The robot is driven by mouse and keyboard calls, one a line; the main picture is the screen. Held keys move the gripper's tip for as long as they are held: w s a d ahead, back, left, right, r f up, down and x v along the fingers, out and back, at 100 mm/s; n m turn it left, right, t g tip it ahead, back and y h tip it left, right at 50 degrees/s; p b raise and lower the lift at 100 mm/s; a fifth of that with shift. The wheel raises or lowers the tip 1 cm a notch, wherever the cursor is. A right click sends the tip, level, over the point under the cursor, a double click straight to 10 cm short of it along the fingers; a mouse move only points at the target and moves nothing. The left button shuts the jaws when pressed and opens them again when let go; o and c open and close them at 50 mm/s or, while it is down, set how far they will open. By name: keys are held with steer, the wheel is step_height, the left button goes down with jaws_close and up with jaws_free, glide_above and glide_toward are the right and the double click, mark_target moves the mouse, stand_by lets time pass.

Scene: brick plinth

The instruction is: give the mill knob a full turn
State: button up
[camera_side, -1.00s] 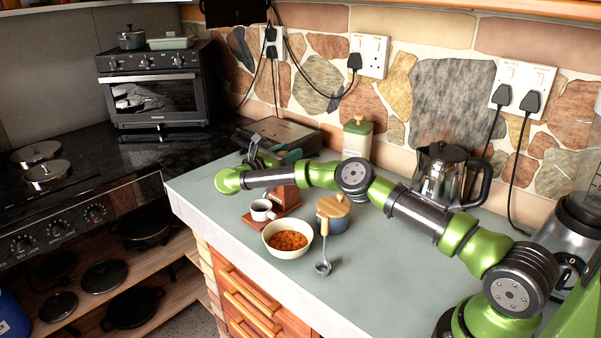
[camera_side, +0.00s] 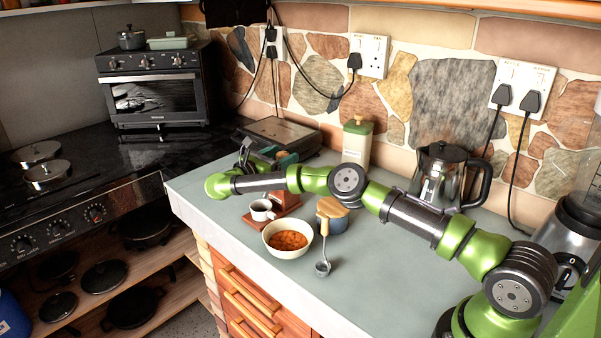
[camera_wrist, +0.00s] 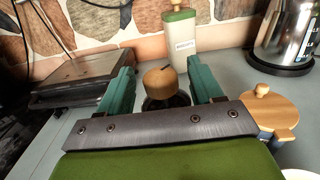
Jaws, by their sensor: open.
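My gripper (camera_wrist: 159,68) is open, with one teal finger on each side of the knob and a visible gap at both sides. In the side view my gripper (camera_side: 280,157) is small and partly hidden at the mill's top; contact cannot be told there.
A bowl of orange food (camera_side: 288,241), a wooden-lidded pot (camera_side: 332,220) and a ladle (camera_side: 323,268) are in front.

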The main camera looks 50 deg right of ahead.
mark_target(278, 157)
steer(key=shift+a, duration=2.35)
